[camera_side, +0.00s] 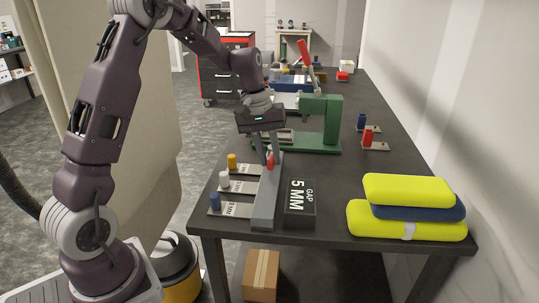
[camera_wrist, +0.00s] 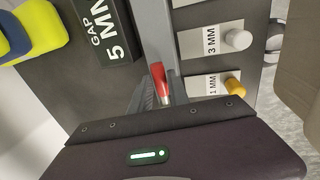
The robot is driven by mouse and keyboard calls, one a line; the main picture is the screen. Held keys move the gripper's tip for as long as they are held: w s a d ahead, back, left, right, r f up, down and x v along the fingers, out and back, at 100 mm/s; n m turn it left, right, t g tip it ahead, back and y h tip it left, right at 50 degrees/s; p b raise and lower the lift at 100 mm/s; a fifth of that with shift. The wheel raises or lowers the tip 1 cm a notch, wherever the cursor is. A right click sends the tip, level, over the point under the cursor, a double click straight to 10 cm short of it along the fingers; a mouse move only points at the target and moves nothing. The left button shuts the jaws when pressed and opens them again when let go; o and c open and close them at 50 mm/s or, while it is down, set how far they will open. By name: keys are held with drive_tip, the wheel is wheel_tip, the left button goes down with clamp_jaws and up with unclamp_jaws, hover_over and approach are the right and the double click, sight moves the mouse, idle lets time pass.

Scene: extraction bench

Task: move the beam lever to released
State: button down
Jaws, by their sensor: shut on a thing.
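The beam lever shows as a short red handle (camera_side: 270,160) on the long grey beam (camera_side: 265,205) near the table's left side. My gripper (camera_side: 270,157) points down over the beam's far end, its fingers on both sides of the red handle and shut on it. In the wrist view the red handle (camera_wrist: 159,78) stands out between the fingers (camera_wrist: 160,97), with the grey beam (camera_wrist: 155,30) running away from it. The lever's pivot is hidden by the fingers.
Plates with orange (camera_side: 231,161), white (camera_side: 224,180) and blue (camera_side: 214,202) knobs lie left of the beam. A black "GAP 5 MM" block (camera_side: 300,204) stands close on its right. A green press (camera_side: 320,122) stands behind. Yellow and blue cases (camera_side: 408,208) sit front right.

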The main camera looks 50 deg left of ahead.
idle(0.4)
drive_tip(key=n, duration=0.1)
drive_tip(key=w+d+n, duration=0.1)
drive_tip(key=n, duration=0.1)
drive_tip(key=shift+w+d+y, duration=0.15)
drive_tip(key=shift+w+y, duration=0.1)
drive_tip(key=shift+y, duration=0.05)
drive_tip(key=n, duration=0.1)
drive_tip(key=w+n, duration=0.1)
drive_tip(key=n, duration=0.2)
drive_tip(key=shift+w+d+t+y, duration=0.3)
drive_tip(key=shift+w+d, duration=0.05)
drive_tip(key=w+n, duration=0.2)
drive_tip(key=n, duration=0.1)
drive_tip(key=shift+n+y, duration=0.3)
drive_tip(key=shift+y, duration=0.1)
drive_tip(key=shift+w+a+r+n+y, duration=0.15)
drive_tip(key=shift+w+n, duration=0.25)
drive_tip(key=shift+n, duration=0.45)
drive_tip(key=shift+w+f+n+y, duration=0.15)
drive_tip(key=shift+w+n, duration=0.25)
drive_tip(key=shift+n, duration=0.45)
drive_tip(key=shift+r, duration=0.1)
drive_tip(key=c, duration=1.3)
unclamp_jaws()
drive_tip(key=shift+o, duration=0.2)
